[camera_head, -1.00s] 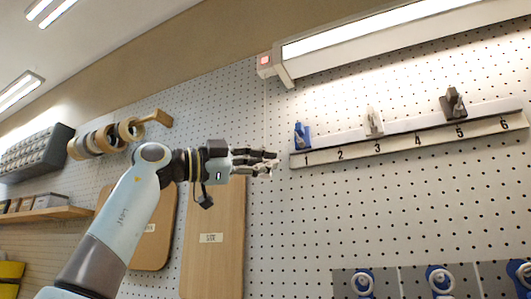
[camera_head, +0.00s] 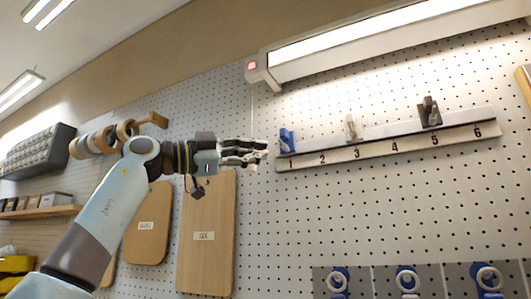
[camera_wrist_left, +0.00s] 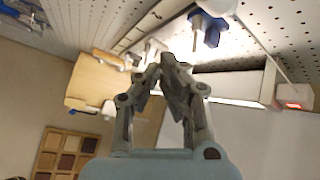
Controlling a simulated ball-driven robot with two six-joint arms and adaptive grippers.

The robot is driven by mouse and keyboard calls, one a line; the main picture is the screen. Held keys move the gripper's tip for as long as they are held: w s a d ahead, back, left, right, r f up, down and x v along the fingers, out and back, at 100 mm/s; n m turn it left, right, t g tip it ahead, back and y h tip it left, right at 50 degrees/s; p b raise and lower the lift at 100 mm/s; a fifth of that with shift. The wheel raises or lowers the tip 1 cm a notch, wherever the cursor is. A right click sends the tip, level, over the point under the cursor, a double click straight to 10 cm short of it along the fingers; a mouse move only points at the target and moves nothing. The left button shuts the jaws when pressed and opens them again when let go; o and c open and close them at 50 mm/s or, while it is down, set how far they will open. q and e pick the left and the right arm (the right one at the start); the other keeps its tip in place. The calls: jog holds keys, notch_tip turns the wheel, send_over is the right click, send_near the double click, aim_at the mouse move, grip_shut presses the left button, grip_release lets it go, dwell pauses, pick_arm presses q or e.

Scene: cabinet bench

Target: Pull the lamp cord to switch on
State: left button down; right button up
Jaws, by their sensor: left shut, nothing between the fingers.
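The long lamp (camera_head: 375,40) is on the wall at the upper right and its tube glows white. A red-marked block (camera_head: 252,67) is at its left end, and it also shows in the left wrist view (camera_wrist_left: 293,97). A thin pale line, possibly the cord, hangs faintly below that end (camera_head: 252,105). My left gripper (camera_head: 264,151) is shut and empty, below the lamp's left end and just left of the blue clip. In the left wrist view its fingertips (camera_wrist_left: 169,60) meet. I cannot tell whether it touches the line. My right gripper is not in view.
A numbered rail (camera_head: 390,148) carries a blue clip (camera_head: 286,141), a pale clip (camera_head: 352,127) and a dark clip (camera_head: 430,112). Wooden boards (camera_head: 207,235) hang below my left arm. Blue ring-shaped pieces (camera_head: 407,280) are at the lower right. Bare pegboard lies between.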

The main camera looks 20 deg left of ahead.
pick_arm(q)
jog(key=w+b+v, duration=0.1)
jog(key=b+v, duration=0.1)
jog(key=v, duration=0.7)
jog(key=shift+a+f+b, duration=0.2)
jog(key=shift+a+b, duration=0.1)
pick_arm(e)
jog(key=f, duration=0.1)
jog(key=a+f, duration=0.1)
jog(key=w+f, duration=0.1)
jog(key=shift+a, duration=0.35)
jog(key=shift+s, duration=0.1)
pick_arm(q)
jog(key=shift+w, duration=0.1)
